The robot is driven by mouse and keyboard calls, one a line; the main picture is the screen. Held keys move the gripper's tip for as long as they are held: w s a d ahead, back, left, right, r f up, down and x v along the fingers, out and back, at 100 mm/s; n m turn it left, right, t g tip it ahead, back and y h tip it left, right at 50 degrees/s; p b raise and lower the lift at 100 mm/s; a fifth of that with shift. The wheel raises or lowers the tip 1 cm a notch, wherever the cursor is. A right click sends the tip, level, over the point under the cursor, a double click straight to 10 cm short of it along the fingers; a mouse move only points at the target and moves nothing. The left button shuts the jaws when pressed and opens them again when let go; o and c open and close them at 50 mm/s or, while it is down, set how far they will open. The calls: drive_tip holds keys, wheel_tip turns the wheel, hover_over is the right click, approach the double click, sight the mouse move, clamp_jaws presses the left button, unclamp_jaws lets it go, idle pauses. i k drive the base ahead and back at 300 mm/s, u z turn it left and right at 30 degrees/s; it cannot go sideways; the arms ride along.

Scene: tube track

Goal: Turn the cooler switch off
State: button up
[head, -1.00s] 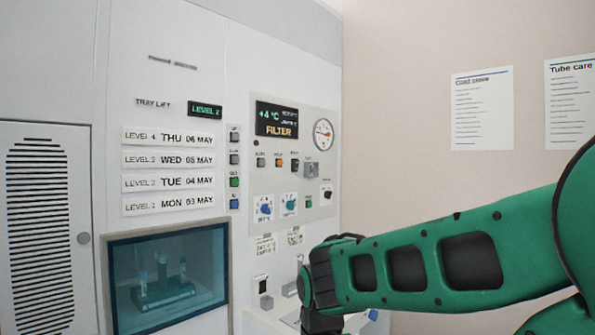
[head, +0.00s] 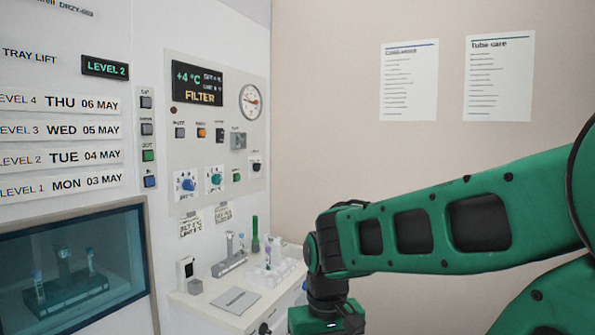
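The control panel (head: 212,155) is on the white cabinet front, left of centre. It has a row of small switches and buttons, including a grey one (head: 180,132), an orange one (head: 201,132) and a dark one (head: 220,134). A metal-plated switch (head: 238,141), a dark knob (head: 256,164) and two blue and teal dials (head: 188,184) are also on it. The labels are too small to read, so I cannot tell which is the cooler switch. My arm reaches in from the right, with its wrist low, right of the panel and apart from it. My gripper's fingers are below the frame.
A display (head: 197,83) reads +4 °C and FILTER; a gauge (head: 250,101) is beside it. A glass window (head: 75,270) is at left. The space before the panel is clear.

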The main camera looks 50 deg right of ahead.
sight(257, 166)
drive_tip(key=z, duration=0.9)
drive_tip(key=k, duration=0.55)
drive_tip(key=z, duration=0.5)
drive_tip(key=i, duration=1.75)
drive_tip(key=u, duration=0.75)
